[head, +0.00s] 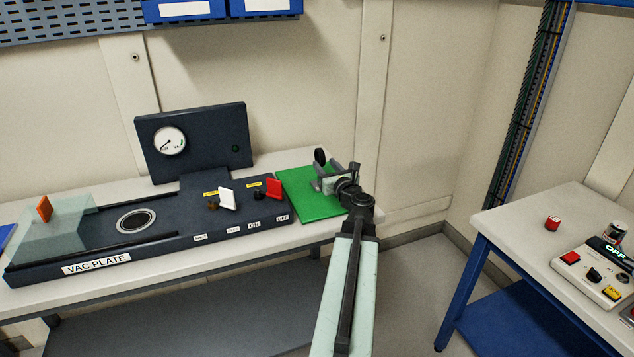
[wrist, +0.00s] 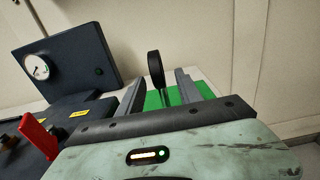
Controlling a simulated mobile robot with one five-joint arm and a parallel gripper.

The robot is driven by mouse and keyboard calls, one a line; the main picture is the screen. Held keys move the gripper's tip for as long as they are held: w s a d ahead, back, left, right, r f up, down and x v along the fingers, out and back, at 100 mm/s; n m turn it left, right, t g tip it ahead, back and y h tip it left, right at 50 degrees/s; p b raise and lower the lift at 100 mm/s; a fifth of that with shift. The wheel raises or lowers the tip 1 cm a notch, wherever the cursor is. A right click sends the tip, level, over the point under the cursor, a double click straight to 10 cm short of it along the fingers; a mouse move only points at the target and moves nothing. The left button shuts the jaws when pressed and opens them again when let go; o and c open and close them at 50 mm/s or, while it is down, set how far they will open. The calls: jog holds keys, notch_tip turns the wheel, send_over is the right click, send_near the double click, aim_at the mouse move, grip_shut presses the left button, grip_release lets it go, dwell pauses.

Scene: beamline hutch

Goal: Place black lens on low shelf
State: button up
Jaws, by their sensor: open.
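The black lens (head: 320,156) is a thin upright disc above the green mat (head: 300,205) at the right end of the bench. It also shows in the wrist view (wrist: 155,69), on a thin stem. My gripper (head: 322,181) is at the lens; in the wrist view its open fingers (wrist: 158,88) point at it, one on each side of the stem. I cannot tell whether either touches it. A grey low shelf (head: 190,305) runs under the bench. A blue low shelf (head: 490,310) sits under the right table.
The vacuum plate console (head: 100,262), with white and red switch flaps (head: 273,188), stands left of the mat. The right table (head: 520,225) holds a red-topped item (head: 552,222) and a control box (head: 590,275). Floor shows between bench and table.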

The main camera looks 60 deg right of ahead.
aim_at(316, 155)
jog(key=x, duration=0.8)
jog(key=shift+a+r, duration=0.1)
jog(key=shift+a, duration=0.1)
grip_shut()
dwell(1.2)
